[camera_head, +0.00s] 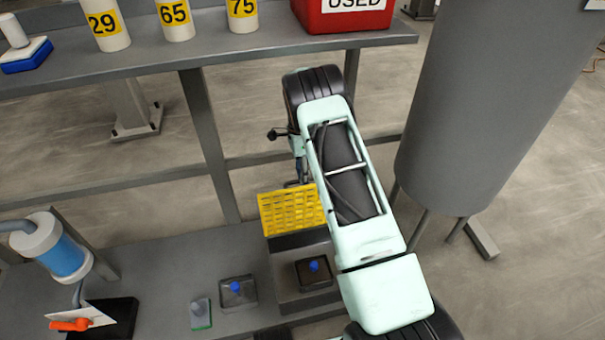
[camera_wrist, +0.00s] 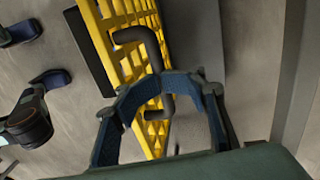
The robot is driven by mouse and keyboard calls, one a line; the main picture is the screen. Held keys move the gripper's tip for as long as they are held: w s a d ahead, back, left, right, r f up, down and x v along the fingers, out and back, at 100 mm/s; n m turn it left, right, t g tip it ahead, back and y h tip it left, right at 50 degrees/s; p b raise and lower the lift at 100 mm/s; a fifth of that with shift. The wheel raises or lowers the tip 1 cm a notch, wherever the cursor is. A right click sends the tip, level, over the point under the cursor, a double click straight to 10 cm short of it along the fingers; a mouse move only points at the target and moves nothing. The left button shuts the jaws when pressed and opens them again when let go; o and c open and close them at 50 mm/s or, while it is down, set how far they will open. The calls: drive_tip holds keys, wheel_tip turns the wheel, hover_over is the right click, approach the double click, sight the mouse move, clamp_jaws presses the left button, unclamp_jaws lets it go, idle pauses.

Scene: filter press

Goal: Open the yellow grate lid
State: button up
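The yellow grate lid (camera_head: 288,212) sits at the back of a grey box on the lower bench, left of my arm in the head view. In the head view my gripper (camera_head: 297,172) is small and partly hidden behind my arm.
A dark block with a blue knob (camera_head: 315,266) is in front of the grate. Another blue-knobbed block (camera_head: 237,291) lies to its left. The upper shelf (camera_head: 230,47) holds numbered cylinders and a red bin (camera_head: 343,17). A large grey tank (camera_head: 480,100) stands at right.

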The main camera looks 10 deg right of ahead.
drive_tip(key=shift+o, duration=0.6)
drive_tip(key=shift+s+a+f, duration=0.1)
drive_tip(key=shift+s+f, duration=0.2)
drive_tip(key=shift+f, duration=0.2)
drive_tip(key=shift+s+a+f, duration=0.1)
drive_tip(key=shift+s+f, duration=0.15)
drive_tip(key=shift+f, duration=0.25)
drive_tip(key=shift+w+d+r, duration=0.1)
drive_tip(key=shift+d+r, duration=0.05)
drive_tip(key=shift+r, duration=0.1)
